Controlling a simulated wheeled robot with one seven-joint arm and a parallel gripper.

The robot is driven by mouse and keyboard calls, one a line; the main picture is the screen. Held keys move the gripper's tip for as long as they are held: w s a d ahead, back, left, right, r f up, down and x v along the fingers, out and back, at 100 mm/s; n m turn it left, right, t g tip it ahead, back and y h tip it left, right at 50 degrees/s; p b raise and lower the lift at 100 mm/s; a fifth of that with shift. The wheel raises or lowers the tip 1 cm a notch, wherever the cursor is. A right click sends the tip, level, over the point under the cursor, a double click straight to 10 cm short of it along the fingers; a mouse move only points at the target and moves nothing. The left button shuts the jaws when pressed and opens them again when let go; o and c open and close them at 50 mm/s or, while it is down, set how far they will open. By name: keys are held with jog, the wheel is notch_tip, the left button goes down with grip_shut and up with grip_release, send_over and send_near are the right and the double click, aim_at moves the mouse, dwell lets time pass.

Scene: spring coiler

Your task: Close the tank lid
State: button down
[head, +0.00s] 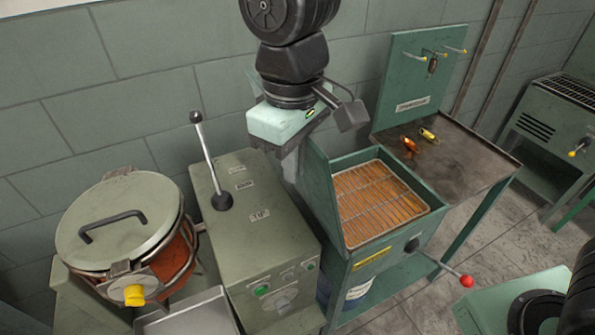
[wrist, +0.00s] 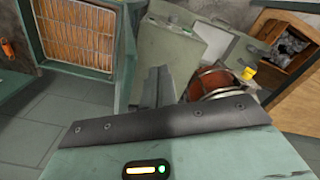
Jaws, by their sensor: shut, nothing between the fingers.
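The green tank (head: 420,226) stands right of centre, with a wire rack over an orange-brown inside. Its flat green lid (head: 322,192) stands up, open, along the tank's left side. In the wrist view the tank's inside (wrist: 75,32) is at upper left, and the lid shows as a narrow edge (wrist: 124,62). My gripper (head: 290,168) is shut and empty, pointing down just left of the lid's upper part. In the wrist view the closed fingers (wrist: 157,85) are right of the lid. I cannot tell whether they touch it.
A control box (head: 255,235) with an upright black-knobbed lever (head: 208,160) stands left of the tank. Further left is a round drum with a handled cover (head: 120,220). A red-knobbed rod (head: 466,281) sticks out from the tank's front. A workbench (head: 460,160) with small tools stands behind right.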

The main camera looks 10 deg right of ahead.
jog(key=shift+f+b, duration=0.9)
jog(key=shift+f, duration=0.75)
jog(key=shift+w+d+r+p, duration=0.2)
jog(key=shift+d+p, duration=0.05)
jog(key=shift+d, duration=0.3)
jog(key=shift+w+d+r+p, duration=0.15)
jog(key=shift+d+p, duration=0.1)
jog(key=shift+d, duration=0.3)
jog(key=shift+w+d+r+p, duration=0.15)
jog(key=shift+d+p, duration=0.1)
jog(key=shift+d, duration=0.35)
jog(key=shift+w+d+r+p, duration=0.15)
jog(key=shift+w+d+p, duration=0.1)
jog(key=shift+d, duration=0.3)
jog(key=shift+w+d+r+p, duration=0.15)
jog(key=shift+d+p, duration=0.1)
jog(key=shift+d, duration=0.35)
jog(key=shift+w+d+r+p, duration=0.1)
jog(key=shift+w+d+p, duration=0.1)
jog(key=shift+d, duration=0.4)
jog(key=shift+w+d+r+p, duration=0.1)
jog(key=shift+d+p, duration=0.1)
jog(key=shift+d, duration=0.4)
